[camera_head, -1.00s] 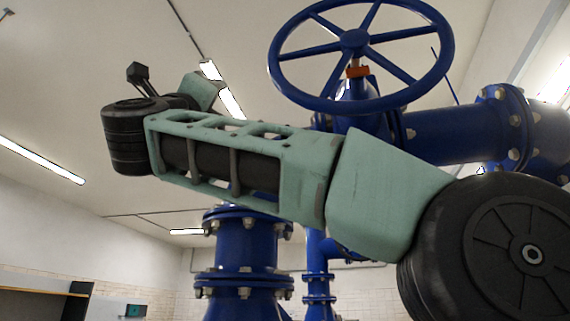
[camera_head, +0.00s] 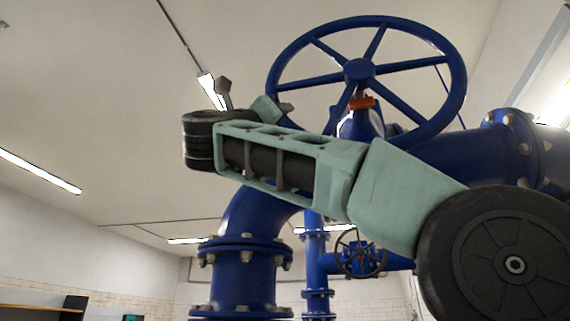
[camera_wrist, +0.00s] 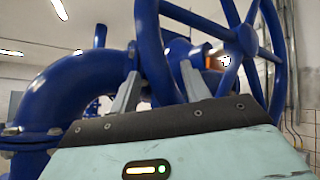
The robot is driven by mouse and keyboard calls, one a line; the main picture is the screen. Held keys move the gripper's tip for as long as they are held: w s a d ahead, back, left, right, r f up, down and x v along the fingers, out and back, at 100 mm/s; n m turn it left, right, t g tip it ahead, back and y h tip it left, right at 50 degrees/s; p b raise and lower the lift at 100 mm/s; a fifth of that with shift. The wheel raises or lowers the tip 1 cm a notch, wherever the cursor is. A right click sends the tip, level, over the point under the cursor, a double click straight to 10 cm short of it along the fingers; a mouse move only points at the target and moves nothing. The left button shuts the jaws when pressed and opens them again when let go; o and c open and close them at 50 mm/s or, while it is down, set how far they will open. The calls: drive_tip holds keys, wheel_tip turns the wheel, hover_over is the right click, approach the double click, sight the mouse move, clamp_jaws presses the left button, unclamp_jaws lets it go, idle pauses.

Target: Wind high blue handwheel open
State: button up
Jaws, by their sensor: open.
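The high blue handwheel (camera_head: 359,69) is a large spoked wheel at the upper right of the head view. An orange collar (camera_head: 362,102) sits under its hub. In the wrist view the handwheel (camera_wrist: 248,38) fills the upper right, and its near rim (camera_wrist: 150,45) runs down between my two fingers. My gripper (camera_wrist: 160,78) is open, with one grey finger on each side of that rim section. I cannot tell whether either finger touches it.
A thick blue elbow pipe (camera_head: 250,215) with a bolted flange stands below my arm. A blue flanged pipe (camera_head: 500,150) runs off to the right. Open air lies to the left.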

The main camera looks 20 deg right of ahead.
drive_tip(key=shift+p+x, duration=1.15)
drive_tip(key=shift+x, duration=1.2)
clamp_jaws()
drive_tip(key=shift+f, duration=0.15)
